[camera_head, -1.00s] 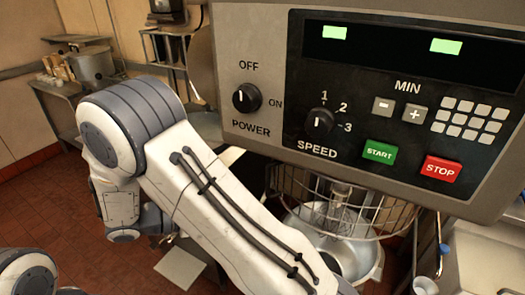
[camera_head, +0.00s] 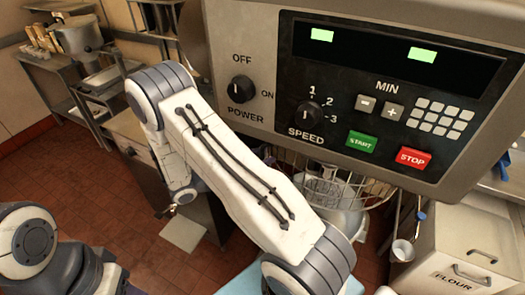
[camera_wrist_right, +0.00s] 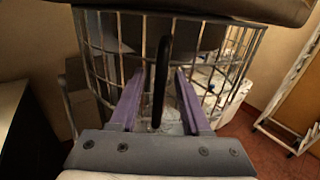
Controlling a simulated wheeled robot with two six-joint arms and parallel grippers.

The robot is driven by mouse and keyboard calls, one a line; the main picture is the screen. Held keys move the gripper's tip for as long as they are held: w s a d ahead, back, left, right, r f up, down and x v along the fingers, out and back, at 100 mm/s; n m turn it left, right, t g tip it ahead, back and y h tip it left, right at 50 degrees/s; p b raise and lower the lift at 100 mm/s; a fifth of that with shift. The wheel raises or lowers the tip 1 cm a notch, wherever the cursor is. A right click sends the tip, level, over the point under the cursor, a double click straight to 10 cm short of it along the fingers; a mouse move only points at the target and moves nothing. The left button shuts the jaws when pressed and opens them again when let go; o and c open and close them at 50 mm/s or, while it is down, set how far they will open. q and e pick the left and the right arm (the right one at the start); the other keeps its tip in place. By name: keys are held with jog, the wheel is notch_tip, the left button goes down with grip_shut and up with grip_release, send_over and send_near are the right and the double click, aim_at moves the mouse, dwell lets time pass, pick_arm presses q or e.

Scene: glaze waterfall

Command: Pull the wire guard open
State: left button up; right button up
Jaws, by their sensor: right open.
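The wire guard (camera_head: 372,187) is a curved cage of thin metal bars below the mixer's control panel, around the top of a steel bowl (camera_head: 345,222). In the right wrist view the guard (camera_wrist_right: 103,45) fills the upper middle. A black upright handle (camera_wrist_right: 162,70) stands in front of its bars. My right gripper (camera_wrist_right: 158,78) is open, its two purple fingers pointing at the guard, one on each side of the handle in the picture. I cannot tell how deep the handle sits between them. In the head view my right arm covers part of the guard. My left gripper is out of view.
The mixer's control panel (camera_head: 345,95) overhangs the guard, with lit green displays. A flour bin (camera_head: 470,245) stands at the right. A metal work table (camera_head: 105,90) with pots is at the back left. Red tiled floor (camera_head: 110,200) lies open at the left.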

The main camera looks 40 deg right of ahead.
jog(key=shift+d, duration=0.25)
grip_shut()
dwell(1.4)
